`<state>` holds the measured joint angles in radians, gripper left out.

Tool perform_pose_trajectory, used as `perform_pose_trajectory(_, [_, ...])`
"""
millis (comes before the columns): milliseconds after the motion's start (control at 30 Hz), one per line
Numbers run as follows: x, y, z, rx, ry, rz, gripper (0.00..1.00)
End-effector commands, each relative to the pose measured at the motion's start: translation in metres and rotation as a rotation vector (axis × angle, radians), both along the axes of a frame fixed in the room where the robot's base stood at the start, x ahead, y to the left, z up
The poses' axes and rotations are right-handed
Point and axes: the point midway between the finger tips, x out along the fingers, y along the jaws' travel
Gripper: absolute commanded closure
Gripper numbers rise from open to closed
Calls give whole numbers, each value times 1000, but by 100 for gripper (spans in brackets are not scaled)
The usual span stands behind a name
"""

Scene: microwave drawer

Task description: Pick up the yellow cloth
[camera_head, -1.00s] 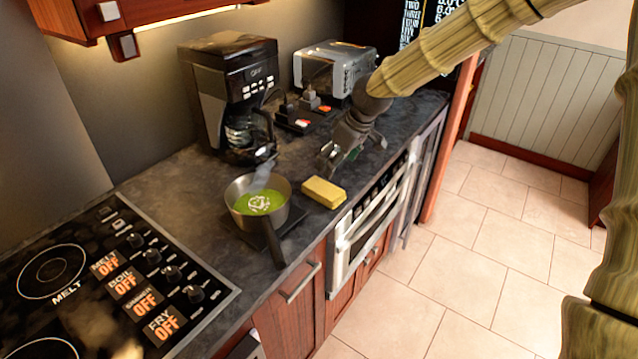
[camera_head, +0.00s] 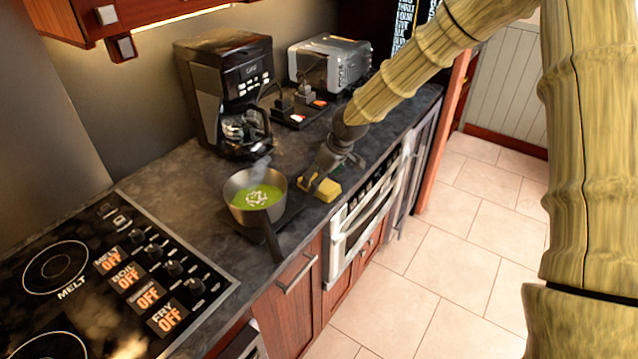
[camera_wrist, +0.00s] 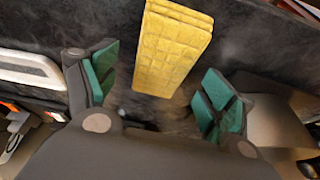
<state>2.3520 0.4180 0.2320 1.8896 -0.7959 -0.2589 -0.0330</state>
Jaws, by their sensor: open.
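The yellow cloth (camera_head: 327,189) is a folded, block-like piece lying on the dark counter, just right of the pot. My gripper (camera_head: 311,186) is right at it in the head view and partly covers its left part. In the wrist view the yellow cloth (camera_wrist: 172,45) shows a quilted surface at the top middle. My gripper (camera_wrist: 155,92) is open there, with one green-padded finger on each side. The cloth lies ahead of and between the fingers, with dark counter showing between it and both pads. Nothing is held.
A steaming pot of green soup (camera_head: 240,212) stands close left of the gripper, its handle toward the counter edge. A coffee maker (camera_head: 222,95) and a toaster (camera_head: 328,64) stand behind. The stove (camera_head: 100,285) is at left. The drawer microwave front (camera_head: 365,220) lies below the counter edge.

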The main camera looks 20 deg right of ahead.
Motion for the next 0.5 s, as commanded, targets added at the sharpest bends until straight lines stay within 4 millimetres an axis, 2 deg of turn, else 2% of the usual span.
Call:
perform_pose_trajectory(200, [5, 4, -16, 0, 1, 1, 17])
perform_pose_trajectory(500, [7, 5, -20, 1, 0, 0, 17])
